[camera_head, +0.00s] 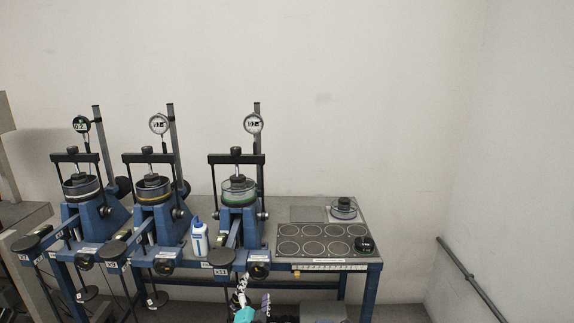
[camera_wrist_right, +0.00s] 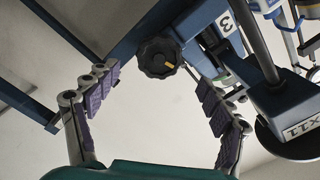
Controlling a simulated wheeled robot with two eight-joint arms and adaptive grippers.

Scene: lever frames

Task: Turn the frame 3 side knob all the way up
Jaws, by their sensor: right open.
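Frame 3 (camera_head: 239,217) is the rightmost blue lever frame in the head view; a "3" label (camera_wrist_right: 225,23) shows on it in the wrist view. Its side knob (camera_wrist_right: 158,58) is black and ribbed with a yellow mark, on the frame's front edge. The same knob shows in the head view (camera_head: 259,271). My right gripper (camera_wrist_right: 157,84) is open, with purple-padded fingers to either side of the knob's line and the knob beyond the tips, apparently untouched. In the head view my right gripper (camera_head: 253,300) is low in front of the bench, below the knob. My left gripper is not seen.
Two similar frames (camera_head: 157,210) (camera_head: 80,215) stand to the left. A white bottle (camera_head: 200,238) with a blue cap stands beside frame 3. The lever arm end (camera_head: 221,257) is left of the knob. A plate with ring marks (camera_head: 323,243) lies right.

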